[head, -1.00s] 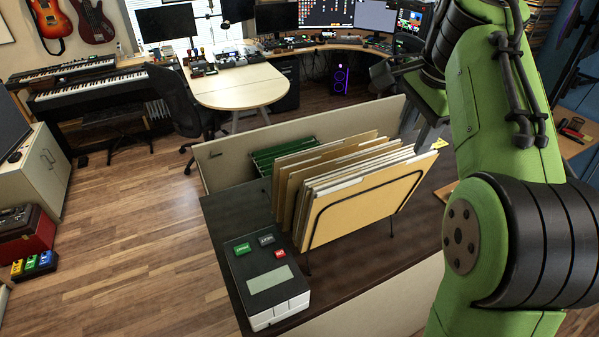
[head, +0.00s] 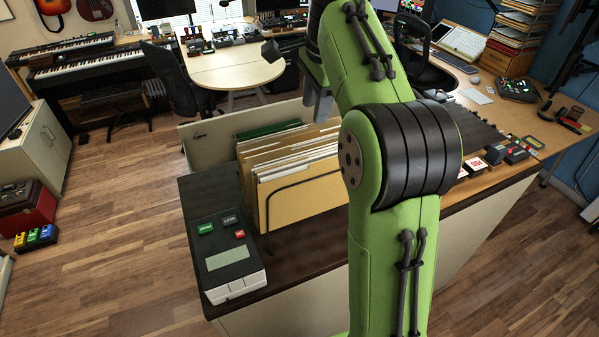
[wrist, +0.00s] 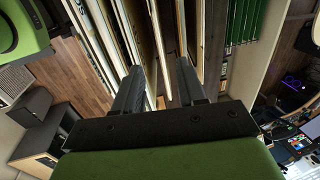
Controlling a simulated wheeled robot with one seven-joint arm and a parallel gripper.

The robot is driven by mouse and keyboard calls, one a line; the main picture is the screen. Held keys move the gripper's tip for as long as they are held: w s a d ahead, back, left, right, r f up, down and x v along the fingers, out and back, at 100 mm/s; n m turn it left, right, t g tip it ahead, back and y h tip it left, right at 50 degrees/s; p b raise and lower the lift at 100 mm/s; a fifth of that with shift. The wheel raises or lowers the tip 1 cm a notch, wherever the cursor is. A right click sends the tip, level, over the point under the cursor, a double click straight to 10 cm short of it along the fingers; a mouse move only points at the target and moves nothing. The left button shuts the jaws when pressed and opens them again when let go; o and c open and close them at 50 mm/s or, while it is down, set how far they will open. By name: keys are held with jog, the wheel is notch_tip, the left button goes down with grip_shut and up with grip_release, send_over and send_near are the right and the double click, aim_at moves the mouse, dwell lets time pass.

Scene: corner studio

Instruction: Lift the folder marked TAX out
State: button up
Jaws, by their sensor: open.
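Tan folders (head: 300,205) stand upright in a black wire rack on the dark cabinet top (head: 300,262) in the head view. No TAX label is readable in any view. My gripper (wrist: 160,78) is open in the wrist view, its two dark fingers pointing at the folders (wrist: 157,30). Folder edges show between and beside the fingers. I cannot tell whether the fingers straddle one folder or touch any. In the head view my arm hides the right end of the folder row, and the fingers are not clearly visible.
A grey device (head: 228,255) with green, black and red buttons sits at the cabinet's front left. Green hanging folders (head: 268,129) are behind the tan ones, also in the wrist view (wrist: 245,20). Small items (head: 495,155) lie on the right. Wooden floor (head: 110,240) is open at left.

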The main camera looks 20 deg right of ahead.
jog(key=b, duration=0.2)
send_over(309, 144)
jog(key=s, duration=0.1)
jog(key=x, duration=0.4)
jog(key=s+x, duration=0.1)
jog(key=x, duration=0.1)
jog(key=shift+s+d, duration=0.1)
jog(key=shift+d, duration=0.15)
jog(key=x, duration=0.5)
jog(key=shift+s+a, duration=0.1)
jog(key=shift+a, duration=0.2)
jog(key=shift+f, duration=0.3)
grip_shut()
